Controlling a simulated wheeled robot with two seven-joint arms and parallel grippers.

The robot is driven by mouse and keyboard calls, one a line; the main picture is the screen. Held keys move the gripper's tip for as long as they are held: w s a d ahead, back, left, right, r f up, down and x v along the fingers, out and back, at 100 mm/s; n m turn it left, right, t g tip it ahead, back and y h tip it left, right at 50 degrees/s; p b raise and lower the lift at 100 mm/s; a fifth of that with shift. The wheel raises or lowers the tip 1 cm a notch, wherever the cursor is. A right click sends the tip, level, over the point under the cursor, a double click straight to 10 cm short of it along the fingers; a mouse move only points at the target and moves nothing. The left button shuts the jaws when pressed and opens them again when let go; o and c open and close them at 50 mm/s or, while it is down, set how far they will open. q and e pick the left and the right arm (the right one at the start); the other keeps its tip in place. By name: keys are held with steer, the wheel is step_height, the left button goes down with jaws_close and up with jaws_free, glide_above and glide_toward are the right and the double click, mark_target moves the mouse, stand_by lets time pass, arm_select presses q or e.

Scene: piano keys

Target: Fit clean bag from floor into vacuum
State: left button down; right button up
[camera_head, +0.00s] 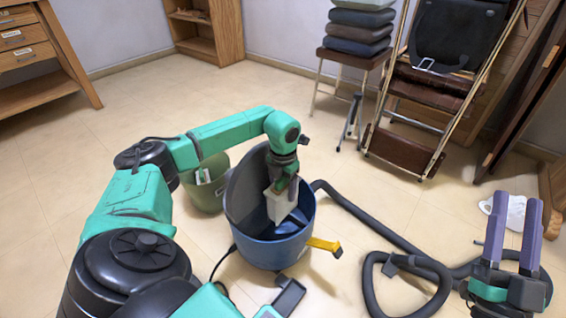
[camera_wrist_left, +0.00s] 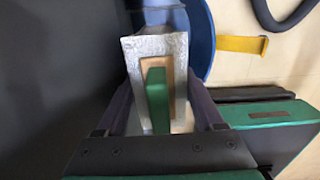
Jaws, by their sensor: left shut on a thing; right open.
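The vacuum (camera_head: 268,246) is a blue tub on the floor with its dark lid (camera_head: 244,187) tilted up on the left side. My left gripper (camera_head: 284,186) points down over its opening, shut on a pale box-like bag (camera_head: 279,206). The bag is upright, its lower part inside the tub; whether it touches the bottom is hidden. In the left wrist view the bag (camera_wrist_left: 128,50) shows a tan collar with a green piece between the fingers, and the blue tub (camera_wrist_left: 200,40) lies beyond. My right gripper (camera_head: 511,232) is open and empty at the right.
A black hose (camera_head: 375,228) runs from the vacuum to the right and coils on the floor. A yellow latch (camera_head: 325,245) sticks out from the tub's right. A green bin (camera_head: 206,186) stands behind left. A crumpled white item (camera_head: 514,212) lies far right. Stools and chairs stand at the back.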

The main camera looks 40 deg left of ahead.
arm_select(q)
steer(key=shift+r, duration=0.25)
steer(key=shift+r+p, duration=0.25)
steer(key=shift+p, duration=0.2)
steer(key=shift+r, duration=0.25)
steer(key=shift+r+p, duration=0.25)
steer(key=shift+p, duration=0.2)
steer(key=shift+r, duration=0.25)
steer(key=shift+r+p, duration=0.2)
steer(key=shift+p, duration=0.25)
arm_select(e)
steer(key=s+a+f+g+h, duration=0.1)
steer(key=s+f+g, duration=0.1)
steer(key=f, duration=0.7)
steer(key=s+f+m+g, duration=0.1)
steer(key=s+f+g, duration=0.2)
steer(key=f, duration=0.6)
steer(key=s+a+f+g+h, duration=0.1)
steer(key=f+g, duration=0.3)
steer(key=f, duration=0.6)
steer(key=shift+s+a+m+h, duration=0.3)
steer(key=shift+s+m, duration=0.1)
steer(key=shift+s, duration=0.35)
steer(key=shift+s+f, duration=0.1)
